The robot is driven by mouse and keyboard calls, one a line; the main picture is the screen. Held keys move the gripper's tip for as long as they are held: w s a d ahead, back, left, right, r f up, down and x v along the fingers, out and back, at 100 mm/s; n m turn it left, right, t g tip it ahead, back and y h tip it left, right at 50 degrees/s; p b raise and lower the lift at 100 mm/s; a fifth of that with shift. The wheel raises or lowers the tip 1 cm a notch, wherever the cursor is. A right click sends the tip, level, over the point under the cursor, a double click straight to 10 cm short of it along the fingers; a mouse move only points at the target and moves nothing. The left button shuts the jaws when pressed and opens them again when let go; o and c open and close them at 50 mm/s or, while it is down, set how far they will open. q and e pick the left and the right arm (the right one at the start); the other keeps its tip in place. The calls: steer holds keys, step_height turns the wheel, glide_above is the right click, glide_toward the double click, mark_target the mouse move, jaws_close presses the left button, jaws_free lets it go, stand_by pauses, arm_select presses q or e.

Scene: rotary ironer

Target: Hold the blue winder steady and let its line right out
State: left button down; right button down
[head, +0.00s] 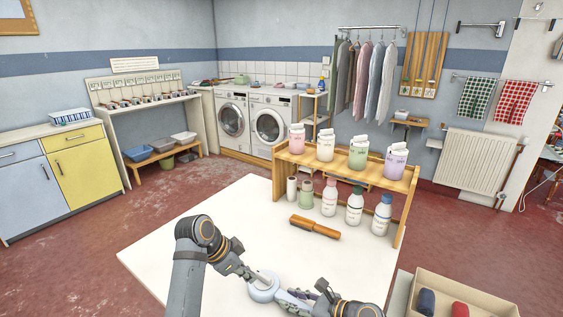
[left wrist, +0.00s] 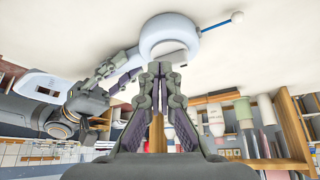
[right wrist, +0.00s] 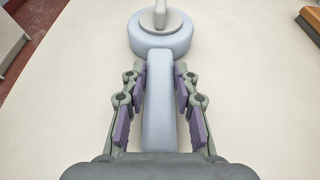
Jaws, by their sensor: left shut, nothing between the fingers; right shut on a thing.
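The pale blue winder (head: 262,294) is over the white table (head: 215,225) near its front. In the right wrist view its round drum (right wrist: 160,40) has a pale bar on top, and its handle (right wrist: 160,110) runs between the fingers of my right gripper (right wrist: 160,75). My right gripper is shut on the handle. My left gripper (head: 248,273) is shut and empty, its tips close beside the drum; it also shows in the left wrist view (left wrist: 162,70). A short blue line (left wrist: 214,25) sticks out of the drum and ends in a white ball (left wrist: 237,17).
A wooden shelf (head: 345,171) with several bottles stands at the table's back right. A box (head: 465,286) with dark blue and red rolls is at the lower right. The table's left part is clear.

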mark_target(260, 286)
arm_select(q)
step_height(260, 286, up, 3)
stand_by(0.3)
steer(key=shift+w+a+f, duration=0.3)
steer(key=shift+w+f, duration=0.2)
steer(key=shift+f, duration=0.5)
steer(key=shift+w+a+f, duration=0.3)
steer(key=shift+w+f, duration=0.15)
steer(key=shift+f, duration=0.6)
steer(key=shift+w+a+f, duration=0.3)
steer(key=shift+w+f, duration=0.2)
steer(key=shift+f, duration=0.5)
steer(key=shift+d, duration=0.6)
steer(key=shift+s, duration=0.15)
steer(key=shift+s+d, duration=0.1)
steer(key=shift+s, duration=0.3)
steer(key=shift+s+d, duration=0.35)
steer(key=shift+s, duration=0.1)
